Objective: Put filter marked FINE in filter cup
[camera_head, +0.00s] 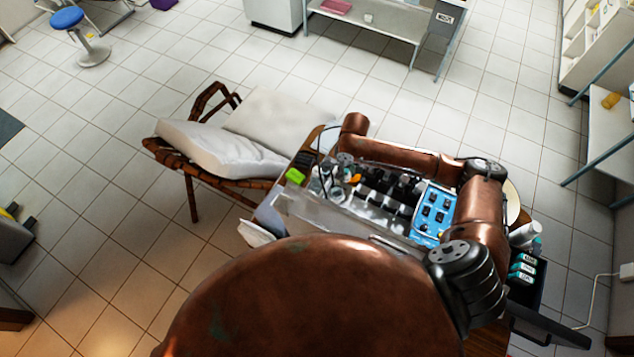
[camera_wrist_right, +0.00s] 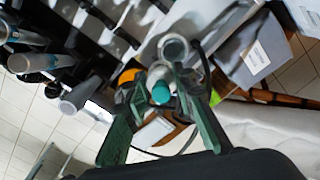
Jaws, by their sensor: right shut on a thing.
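My right gripper (camera_wrist_right: 161,82) shows in the right wrist view with its two green fingers close around a small cylinder with a teal end (camera_wrist_right: 160,92). I take this cylinder to be the filter; no FINE marking is readable on it. A round, open grey cup (camera_wrist_right: 173,47) lies just beyond the fingertips, apart from them in the picture. It may be the filter cup. In the head view my right arm reaches over the dental unit (camera_head: 430,212), and the fingers are too small to make out. My left gripper is not in view.
An open dark drawer (camera_head: 541,290) at the right holds several teal-labelled packs (camera_head: 523,266). Hoses and handpieces crowd the unit. A cushioned wicker lounger (camera_head: 215,150) stands left of it.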

